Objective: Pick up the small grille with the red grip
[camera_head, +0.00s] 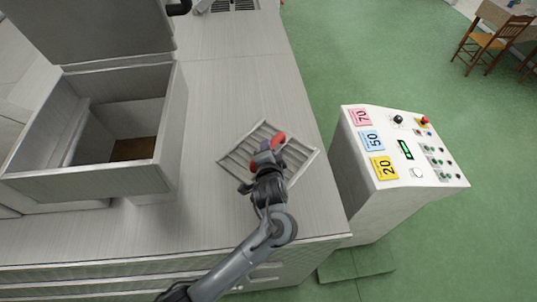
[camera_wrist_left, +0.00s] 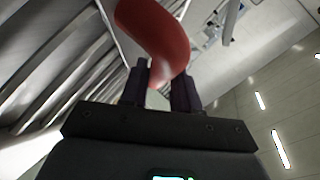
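The small grille (camera_head: 240,152) is a square metal frame with slanted slats on the grey worktop, set askew near its right edge. Its curved red grip (camera_head: 279,138) shows just beyond my left gripper (camera_head: 262,160), which covers the middle of the grille. In the left wrist view the red grip (camera_wrist_left: 158,35) reaches down between the two dark fingers of my left gripper (camera_wrist_left: 160,88) and fills the gap at their tips. The slats (camera_wrist_left: 55,75) show on the left there. I cannot tell whether the grille is clear of the worktop. My right gripper is not in view.
An open metal bin (camera_head: 60,182) with a raised lid stands left of the grille. A white control console (camera_head: 360,190) with coloured number cards stands close on the right, beyond the worktop edge. The worktop (camera_head: 235,90) behind the grille is clear.

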